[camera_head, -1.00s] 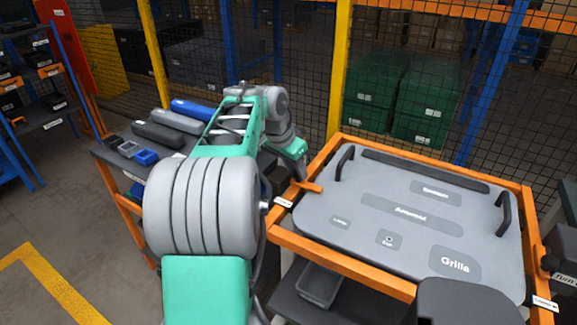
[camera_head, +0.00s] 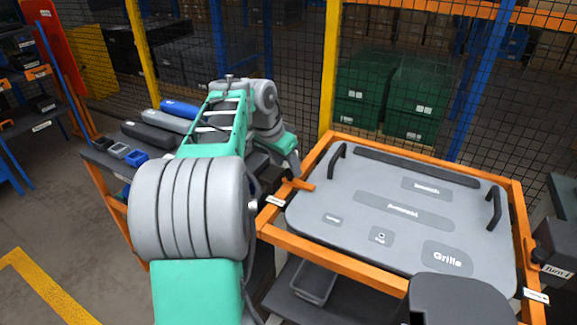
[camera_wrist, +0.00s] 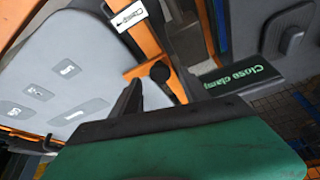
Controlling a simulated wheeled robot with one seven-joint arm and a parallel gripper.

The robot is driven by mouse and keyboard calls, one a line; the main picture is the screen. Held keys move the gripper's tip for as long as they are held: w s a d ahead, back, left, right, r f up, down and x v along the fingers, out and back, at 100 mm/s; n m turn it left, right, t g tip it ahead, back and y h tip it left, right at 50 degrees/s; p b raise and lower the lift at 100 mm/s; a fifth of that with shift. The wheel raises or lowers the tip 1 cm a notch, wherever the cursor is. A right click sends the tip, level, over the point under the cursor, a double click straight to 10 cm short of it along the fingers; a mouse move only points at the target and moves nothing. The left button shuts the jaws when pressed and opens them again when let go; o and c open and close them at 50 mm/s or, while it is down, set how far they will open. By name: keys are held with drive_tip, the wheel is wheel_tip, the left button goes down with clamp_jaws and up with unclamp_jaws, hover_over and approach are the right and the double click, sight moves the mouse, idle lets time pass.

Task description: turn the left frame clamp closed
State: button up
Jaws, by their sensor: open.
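The left frame clamp (camera_head: 301,184) is a short orange lever on the left rail of the orange frame, its free end pointing inward over the grey panel. In the wrist view the orange clamp (camera_wrist: 141,71) has a black round pivot knob. My gripper (camera_head: 292,170) is right above the clamp in the head view. In the wrist view my gripper (camera_wrist: 158,85) is open, its dark fingers spread on either side of the clamp's knob end. I cannot tell whether they touch it. The gripper's green body hides the area below.
The grey panel (camera_head: 345,225) marked "Grille" lies in the orange frame (camera_head: 335,258), with black handles at both sides. A side bench (camera_head: 105,165) with tools stands left. A mesh fence and green crates (camera_head: 365,88) stand behind.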

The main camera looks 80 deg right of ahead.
drive_tip(key=v, duration=0.6)
drive_tip(key=shift+r+p, duration=0.15)
drive_tip(key=shift+p, duration=0.2)
drive_tip(key=shift+a, duration=0.1)
